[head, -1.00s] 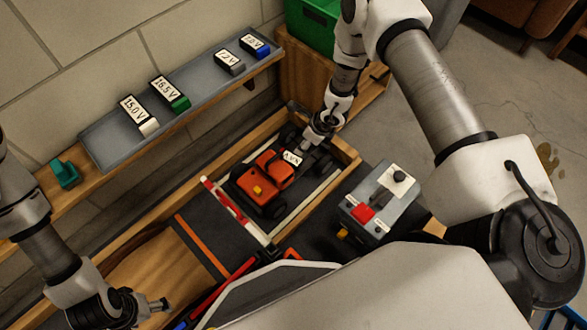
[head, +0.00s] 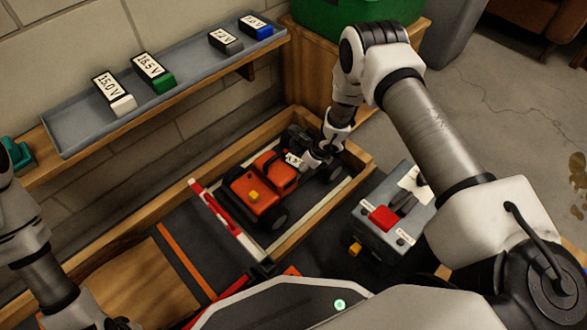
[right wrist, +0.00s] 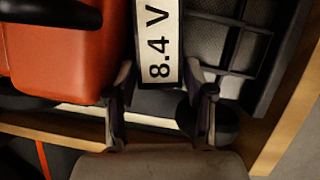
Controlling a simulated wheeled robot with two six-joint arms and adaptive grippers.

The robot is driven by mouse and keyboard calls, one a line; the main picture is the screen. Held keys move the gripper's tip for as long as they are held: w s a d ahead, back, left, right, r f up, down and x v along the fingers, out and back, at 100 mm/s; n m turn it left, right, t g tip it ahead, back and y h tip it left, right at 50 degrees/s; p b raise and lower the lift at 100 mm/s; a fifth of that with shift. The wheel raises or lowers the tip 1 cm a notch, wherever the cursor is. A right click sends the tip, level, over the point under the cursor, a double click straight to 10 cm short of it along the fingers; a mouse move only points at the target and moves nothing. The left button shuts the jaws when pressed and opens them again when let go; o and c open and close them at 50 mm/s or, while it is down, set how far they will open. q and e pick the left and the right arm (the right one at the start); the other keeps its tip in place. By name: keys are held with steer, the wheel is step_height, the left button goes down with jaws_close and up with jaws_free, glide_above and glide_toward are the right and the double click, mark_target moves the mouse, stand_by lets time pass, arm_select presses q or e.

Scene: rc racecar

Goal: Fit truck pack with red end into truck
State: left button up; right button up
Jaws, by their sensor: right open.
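The orange-red truck (head: 250,191) sits in a wood-framed bay at the middle of the head view. A pack with a white "8.4 V" label (right wrist: 158,45) lies at the truck's bed, beside the orange body; it also shows small in the head view (head: 293,160). I see no red end on it; its ends are hidden or out of frame. My right gripper (right wrist: 162,105) is open, with its fingers on either side of the pack's near end. I cannot tell whether they touch it. My left gripper (head: 122,323) is mostly cut off by the bottom edge.
A grey wall shelf (head: 70,131) holds several labelled packs, including a white-ended one (head: 115,95) and a green-ended one (head: 154,75). A grey box with a red part (head: 383,218) stands right of the bay. The bay's wooden rim (head: 320,205) surrounds the truck.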

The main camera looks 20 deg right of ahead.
steer(key=shift+r, duration=0.1)
jaws_close()
